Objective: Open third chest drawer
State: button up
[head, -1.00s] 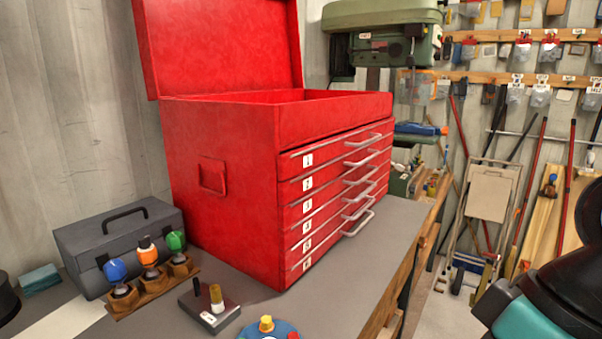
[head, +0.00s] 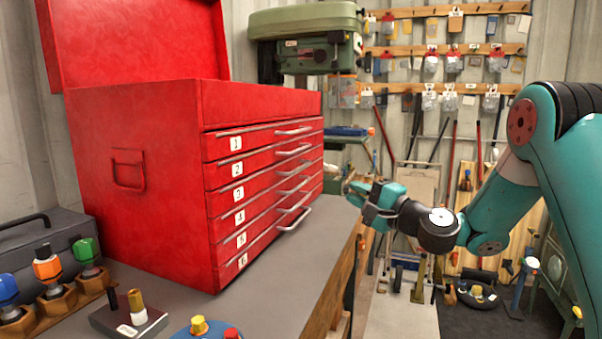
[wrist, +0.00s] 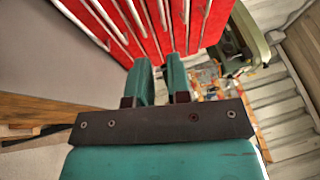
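The red tool chest (head: 140,210) stands on the grey bench with its top lid up. Its numbered drawers all look shut. The third drawer (head: 262,181), third from the top, has a light label and a metal bar handle (head: 293,169) at its right part. My gripper (head: 350,190) is to the right of the chest, past the bench edge, apart from the handles. In the wrist view its two teal fingers (wrist: 160,75) have a gap between them with nothing held. Red drawer fronts (wrist: 150,30) and handles lie beyond the fingertips; I cannot tell which drawer is which there.
A green machine (head: 310,40) stands behind. The bench top (head: 290,270) before the drawers is clear.

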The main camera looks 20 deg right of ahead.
aim_at(301, 167)
jog(key=p+x, duration=1.1)
jog(key=x, duration=0.6)
jog(key=shift+a, duration=0.15)
jog(key=shift+c, duration=0.3)
grip_shut()
